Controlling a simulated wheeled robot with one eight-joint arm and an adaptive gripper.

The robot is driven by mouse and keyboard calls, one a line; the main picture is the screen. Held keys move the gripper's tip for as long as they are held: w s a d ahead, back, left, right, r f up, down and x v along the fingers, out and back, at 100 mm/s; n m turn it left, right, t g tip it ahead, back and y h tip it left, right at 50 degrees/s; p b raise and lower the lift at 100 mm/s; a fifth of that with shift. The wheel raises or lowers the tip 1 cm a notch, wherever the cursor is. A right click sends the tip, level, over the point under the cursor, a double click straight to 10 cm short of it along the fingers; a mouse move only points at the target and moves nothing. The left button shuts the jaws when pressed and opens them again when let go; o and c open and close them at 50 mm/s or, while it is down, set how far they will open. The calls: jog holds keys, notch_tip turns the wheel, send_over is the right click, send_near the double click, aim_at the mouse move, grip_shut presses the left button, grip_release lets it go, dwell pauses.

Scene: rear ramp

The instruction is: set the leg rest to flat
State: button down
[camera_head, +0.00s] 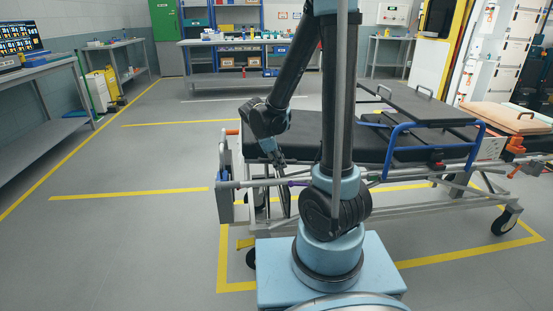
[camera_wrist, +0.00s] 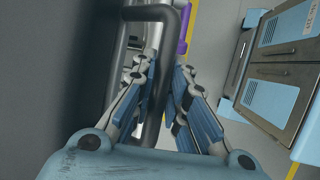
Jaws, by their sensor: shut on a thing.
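The stretcher has a black mattress, and its left end section, seemingly the leg rest (camera_head: 300,128), looks about level in the head view. My gripper (camera_head: 281,164) is low beside that end, at the near side. In the wrist view, my gripper (camera_wrist: 166,78) has its blue-padded fingers on both sides of a dark grey bar (camera_wrist: 181,40) and is shut on it. The bar belongs to a looped dark frame under a large dark surface (camera_wrist: 50,60), likely the mattress side. My arm hides part of the stretcher's middle, and the fingertip contact is partly hidden.
A blue side rail (camera_head: 385,150) and a dark board with handles (camera_head: 425,103) are on the stretcher's right half. A purple part (camera_wrist: 187,25) is close beyond the bar. Workbenches (camera_head: 45,78) line the left wall. The floor left of the stretcher is clear.

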jog(key=shift+w+a, duration=0.1)
jog(key=shift+w, duration=0.15)
jog(key=c, duration=1.6)
grip_release()
jog(key=shift+o, duration=0.2)
jog(key=shift+s, duration=0.15)
jog(key=v, duration=1.2)
jog(key=shift+f, duration=0.1)
jog(key=shift+c, duration=0.6)
